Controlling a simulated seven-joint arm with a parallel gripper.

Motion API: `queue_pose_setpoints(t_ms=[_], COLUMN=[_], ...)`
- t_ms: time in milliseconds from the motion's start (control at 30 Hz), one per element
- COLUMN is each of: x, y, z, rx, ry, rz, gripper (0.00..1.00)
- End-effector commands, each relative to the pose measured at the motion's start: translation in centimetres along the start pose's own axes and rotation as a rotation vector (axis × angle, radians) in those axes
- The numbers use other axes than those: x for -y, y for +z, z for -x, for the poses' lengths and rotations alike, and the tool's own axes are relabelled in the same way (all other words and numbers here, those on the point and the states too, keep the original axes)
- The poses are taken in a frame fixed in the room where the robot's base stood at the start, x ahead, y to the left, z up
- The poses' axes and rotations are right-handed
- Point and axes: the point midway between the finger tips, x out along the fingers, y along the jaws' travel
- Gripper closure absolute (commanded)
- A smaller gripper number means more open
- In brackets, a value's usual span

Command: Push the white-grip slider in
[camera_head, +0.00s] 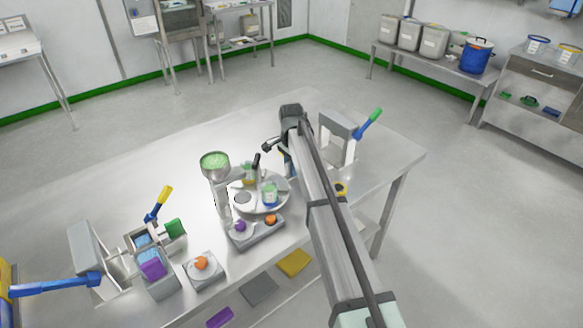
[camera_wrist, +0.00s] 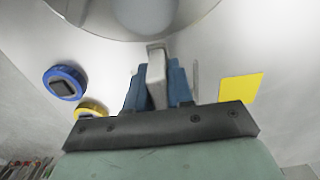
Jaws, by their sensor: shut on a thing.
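The white grip (camera_wrist: 156,66) of the slider shows in the wrist view, upright between the two blue fingers of my gripper (camera_wrist: 155,88). The fingers are shut on it. In the head view my gripper (camera_head: 288,162) is low over the table, right of the round plate (camera_head: 240,205). My arm covers most of the slider there, and I cannot tell how far in it sits.
In the head view a hopper with green granules (camera_head: 215,160) stands left of the plate. A press with a blue-green lever (camera_head: 367,124) stands to the right. Button boxes (camera_head: 203,268) line the front edge. A blue-ringed gauge (camera_wrist: 65,82) and yellow square (camera_wrist: 240,88) flank my gripper.

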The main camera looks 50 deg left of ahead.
Motion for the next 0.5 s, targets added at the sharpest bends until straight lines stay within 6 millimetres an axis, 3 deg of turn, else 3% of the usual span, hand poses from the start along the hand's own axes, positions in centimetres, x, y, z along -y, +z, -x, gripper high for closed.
queue_pose_setpoints(t_ms=[267, 500], x=[0.1, 0.3], y=[-0.8, -7.2], z=[0.0, 0.0], rx=[0.000, -0.001], ry=[0.000, 0.000], rz=[-0.001, -0.004], gripper=[1.00, 1.00])
